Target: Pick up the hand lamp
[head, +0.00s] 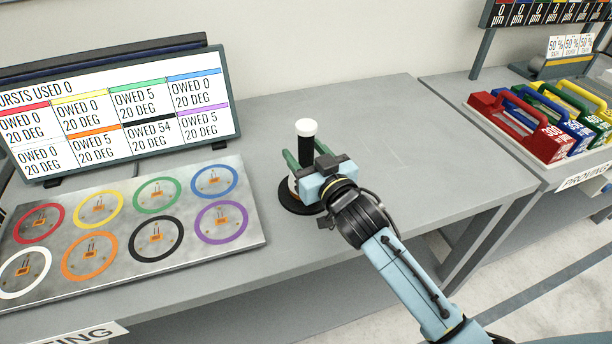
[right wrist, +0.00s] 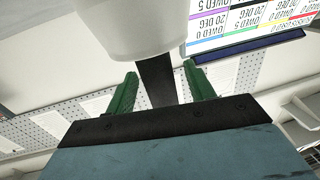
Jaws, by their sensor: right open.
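The hand lamp (head: 306,146) has a black handle and a white domed top, and stands upright on the grey bench. A round black base (head: 297,203) shows below it, partly hidden by my gripper. My right gripper (head: 303,157) is open, with its green fingers on either side of the black handle. In the right wrist view the lamp's white head (right wrist: 145,25) is above, and the black handle shows between the open fingers of my right gripper (right wrist: 159,72). I cannot tell whether either finger touches it. My left gripper is not in view.
A metal plate (head: 125,264) with several coloured rings lies to the left, below a display screen (head: 120,110). Coloured carriers (head: 520,125) stand in a tray on the right bench. The bench right of the lamp (head: 400,130) is clear.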

